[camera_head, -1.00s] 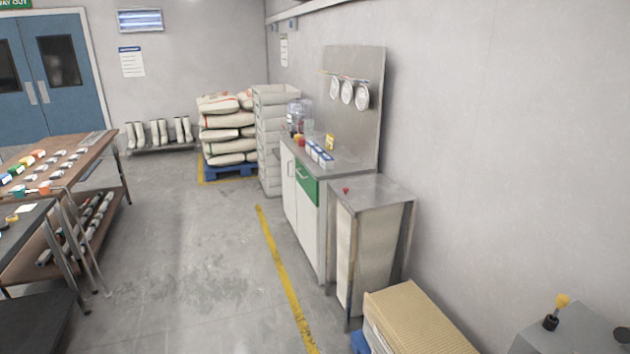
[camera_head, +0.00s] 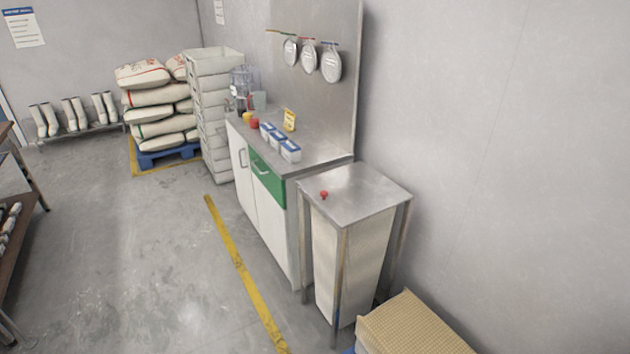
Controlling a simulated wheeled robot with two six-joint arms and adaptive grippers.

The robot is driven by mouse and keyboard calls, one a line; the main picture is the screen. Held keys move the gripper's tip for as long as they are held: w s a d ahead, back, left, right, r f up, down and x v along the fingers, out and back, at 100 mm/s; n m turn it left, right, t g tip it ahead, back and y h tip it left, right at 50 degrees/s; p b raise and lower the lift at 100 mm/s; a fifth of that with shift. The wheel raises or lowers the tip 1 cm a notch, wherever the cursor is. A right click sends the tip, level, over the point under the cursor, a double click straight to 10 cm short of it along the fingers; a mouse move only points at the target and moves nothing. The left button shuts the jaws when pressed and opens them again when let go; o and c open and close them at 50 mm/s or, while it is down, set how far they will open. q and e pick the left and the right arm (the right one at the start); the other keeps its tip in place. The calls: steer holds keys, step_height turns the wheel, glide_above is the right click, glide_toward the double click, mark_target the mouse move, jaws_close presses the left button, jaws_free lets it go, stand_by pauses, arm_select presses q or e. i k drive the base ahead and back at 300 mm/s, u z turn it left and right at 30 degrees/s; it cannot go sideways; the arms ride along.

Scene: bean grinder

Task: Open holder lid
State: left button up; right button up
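A tall pale holder (camera_head: 350,249) stands in a metal frame on the right, against the wall. Its flat steel top (camera_head: 352,192) lies level, with a small red knob (camera_head: 324,195) near the left edge. I cannot tell for sure whether this top is the lid that the task names. Neither of my grippers is in view.
A steel-topped cabinet (camera_head: 331,150) with a green drawer (camera_head: 267,182) adjoins the holder. A tan ribbed box (camera_head: 412,328) stands in front. Stacked crates (camera_head: 214,115) and sacks (camera_head: 158,98) stand farther back.

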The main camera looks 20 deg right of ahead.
mark_target(350, 194)
steer(key=z, duration=0.35)
steer(key=i, duration=1.05)
steer(key=z, duration=0.65)
